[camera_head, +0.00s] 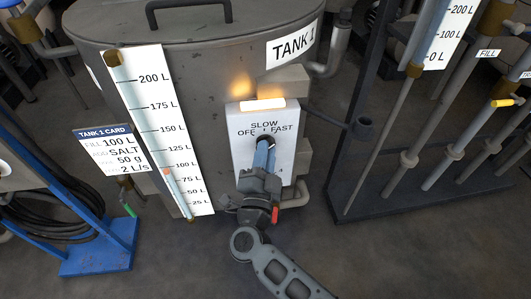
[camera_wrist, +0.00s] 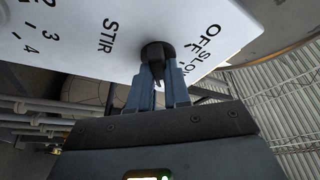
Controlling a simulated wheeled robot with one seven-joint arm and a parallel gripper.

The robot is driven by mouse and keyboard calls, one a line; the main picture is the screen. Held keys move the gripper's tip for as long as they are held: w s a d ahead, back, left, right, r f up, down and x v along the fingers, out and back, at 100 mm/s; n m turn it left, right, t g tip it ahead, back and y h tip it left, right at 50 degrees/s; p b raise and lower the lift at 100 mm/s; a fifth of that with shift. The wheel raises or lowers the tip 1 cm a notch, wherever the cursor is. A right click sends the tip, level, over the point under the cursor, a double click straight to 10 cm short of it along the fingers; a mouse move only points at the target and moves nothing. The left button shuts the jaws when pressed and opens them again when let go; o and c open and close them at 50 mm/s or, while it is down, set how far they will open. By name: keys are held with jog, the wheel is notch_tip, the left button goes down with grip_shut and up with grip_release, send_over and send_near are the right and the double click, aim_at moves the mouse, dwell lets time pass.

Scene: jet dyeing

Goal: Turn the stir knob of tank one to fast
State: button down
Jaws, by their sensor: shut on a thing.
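Tank one (camera_head: 210,75) is a grey vessel marked TANK 1. The white stir panel (camera_head: 247,120) on its front carries the words OFF, SLOW and FAST, and the wrist view shows STIR on the panel (camera_wrist: 70,30) too. The round black stir knob (camera_wrist: 155,50) stands out from the panel. My gripper (camera_wrist: 158,82) is shut on the knob, with one blue finger on each side of it. In the head view my gripper (camera_head: 264,148) reaches the panel from below and hides most of the knob. I cannot tell which mark the knob points to.
A lit lamp (camera_head: 263,104) glows above the panel words. A litre scale (camera_head: 160,125) and the tank 1 card (camera_head: 112,148) stand to the left. A dark frame with pipes (camera_head: 400,185) stands to the right. A blue stand with hose (camera_head: 105,245) is at lower left.

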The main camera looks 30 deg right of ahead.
jog(key=shift+f, duration=0.1)
jog(key=c, duration=1.1)
grip_release()
jog(key=shift+s, duration=0.1)
jog(key=v, duration=0.7)
jog(key=shift+s+a, duration=0.2)
jog(key=shift+s, duration=0.05)
jog(key=s+d+r+n+y+p, duration=0.1)
jog(key=s+r+n+y+p, duration=0.2)
jog(key=s+r+n, duration=0.3)
jog(key=s+d+r+n+g+y+p, duration=0.1)
jog(key=s+r+n+y, duration=0.4)
jog(key=s, duration=1.1)
jog(key=s+d+r+n+g+y+p, duration=0.1)
jog(key=s+d+r+n+y+p, duration=0.2)
jog(key=s+r+n+p, duration=0.3)
jog(key=shift+s+r+n+y, duration=0.2)
jog(key=shift+s+r, duration=0.45)
jog(key=shift+s, duration=0.4)
jog(key=shift+s+r+n+y, duration=0.1)
jog(key=shift+s+r+y, duration=0.1)
jog(key=shift+s+r, duration=0.65)
jog(key=shift+s+r+n+y, duration=0.15)
jog(key=shift+s+r, duration=0.3)
jog(key=shift+s, duration=0.75)
